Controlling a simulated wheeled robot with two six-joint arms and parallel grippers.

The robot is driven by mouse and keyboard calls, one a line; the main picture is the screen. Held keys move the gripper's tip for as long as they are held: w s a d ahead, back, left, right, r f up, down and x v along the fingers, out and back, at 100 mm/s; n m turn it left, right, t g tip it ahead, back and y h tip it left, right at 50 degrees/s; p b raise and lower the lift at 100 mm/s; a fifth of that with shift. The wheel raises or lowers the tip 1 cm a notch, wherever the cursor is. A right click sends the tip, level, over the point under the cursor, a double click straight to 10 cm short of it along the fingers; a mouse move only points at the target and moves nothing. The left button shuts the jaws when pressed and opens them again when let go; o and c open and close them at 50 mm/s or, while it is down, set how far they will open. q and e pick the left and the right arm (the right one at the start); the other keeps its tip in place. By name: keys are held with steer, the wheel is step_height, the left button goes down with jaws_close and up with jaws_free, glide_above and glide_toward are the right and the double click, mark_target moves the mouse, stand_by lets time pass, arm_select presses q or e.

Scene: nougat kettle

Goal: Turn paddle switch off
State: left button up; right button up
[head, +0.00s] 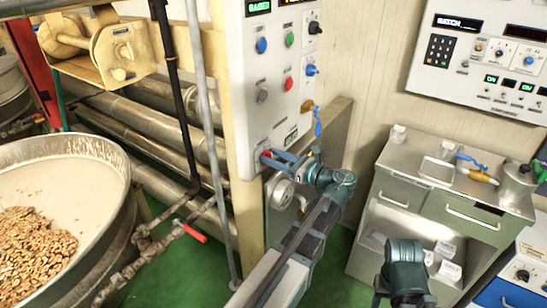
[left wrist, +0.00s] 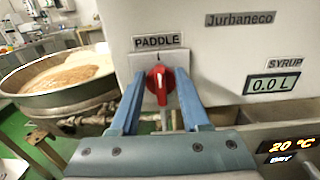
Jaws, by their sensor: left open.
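The paddle switch is a red rotary knob (left wrist: 158,86) on a light plate under a PADDLE label (left wrist: 158,41) in the left wrist view. Its grip stands about upright. In the head view a bit of its red shows low on the white control panel (head: 265,154). My left gripper (left wrist: 162,92) is open, with one blue finger on each side of the knob. I see gaps between the fingers and the knob; whether the tips touch the plate I cannot tell. In the head view the left gripper (head: 284,159) reaches the panel's lower part. My right gripper's fingers do not show.
A large round kettle (head: 112,165) with nuts stands at the left. Pipes and a red-handled valve (head: 193,233) lie between it and the panel. Other knobs and buttons sit higher on the panel. A grey-green cabinet (head: 463,232) stands at the right. Green floor shows between.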

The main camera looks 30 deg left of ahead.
arm_select(q)
jaws_close()
stand_by(0.5)
steer(key=shift+s+f+n+b, duration=0.2)
steer(key=shift+s+f+n, duration=0.05)
steer(key=shift+n, duration=2.7)
steer(key=shift+s+f+n+b, duration=0.2)
steer(key=shift+n+b, duration=0.05)
steer(key=shift+n, duration=2.75)
steer(key=shift+s+f+n+b, duration=0.2)
steer(key=shift+s+f+n, duration=0.05)
steer(key=shift+n, duration=2.7)
jaws_free()
